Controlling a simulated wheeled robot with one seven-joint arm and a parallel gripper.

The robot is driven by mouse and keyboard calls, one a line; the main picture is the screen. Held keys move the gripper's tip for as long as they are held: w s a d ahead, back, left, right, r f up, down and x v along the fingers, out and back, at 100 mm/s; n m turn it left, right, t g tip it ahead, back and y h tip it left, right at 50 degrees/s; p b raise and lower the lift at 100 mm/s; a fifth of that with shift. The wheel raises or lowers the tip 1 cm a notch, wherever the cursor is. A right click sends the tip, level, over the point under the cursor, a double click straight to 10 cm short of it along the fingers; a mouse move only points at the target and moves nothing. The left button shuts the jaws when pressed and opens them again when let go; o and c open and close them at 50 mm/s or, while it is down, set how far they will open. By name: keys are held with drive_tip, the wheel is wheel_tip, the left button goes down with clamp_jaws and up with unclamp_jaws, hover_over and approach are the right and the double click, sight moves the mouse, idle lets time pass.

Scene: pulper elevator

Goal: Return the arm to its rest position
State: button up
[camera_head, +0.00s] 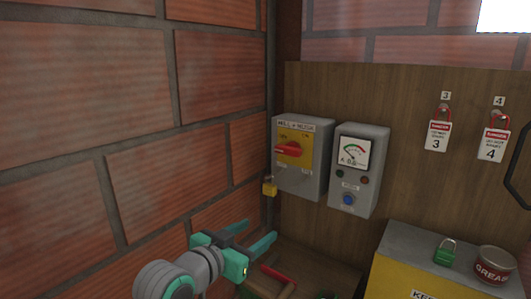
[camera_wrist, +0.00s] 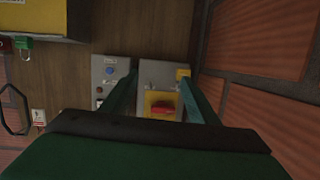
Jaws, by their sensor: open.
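My gripper (camera_head: 250,240) is in the lower middle of the head view, at the end of my arm. Its two teal fingers are apart and nothing is between them. In the wrist view the fingers (camera_wrist: 160,98) also stand apart. Beyond them is a grey switch box (camera_head: 318,183) with a yellow plate and a red rotary handle (camera_head: 288,149). The handle also shows in the wrist view (camera_wrist: 163,108). A yellow padlock (camera_head: 269,187) hangs at the box's lower left. My gripper is below and in front of the box, apparently not touching it.
A grey meter box (camera_head: 358,172) is beside the switch box on a wooden panel (camera_head: 390,90). Red tags 3 (camera_head: 438,135) and 4 (camera_head: 493,143) hang at right. A green padlock (camera_head: 445,252) and grease tin (camera_head: 494,266) stand on a yellow-fronted box (camera_head: 400,278). A brick wall (camera_head: 90,90) is close on the left.

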wheel_tip(320, 180, down, 16)
drive_tip(key=s+d+n+t+y, duration=0.1)
drive_tip(key=d+n+t+y, duration=0.15)
drive_tip(key=n, duration=0.35)
drive_tip(key=s+f+n+y, duration=0.35)
drive_tip(key=s+f, duration=0.55)
drive_tip(key=f, duration=0.4)
drive_tip(key=s+f+y, duration=0.1)
drive_tip(key=s+f, duration=0.3)
drive_tip(key=s, duration=0.5)
drive_tip(key=s+f+y, duration=0.1)
drive_tip(key=s+f, duration=0.3)
drive_tip(key=s, duration=0.4)
drive_tip(key=s+r+m, duration=0.2)
drive_tip(key=s+m, duration=0.1)
drive_tip(key=s, duration=1.3)
drive_tip(key=shift+d, duration=0.15)
drive_tip(key=shift+s+r, duration=0.1)
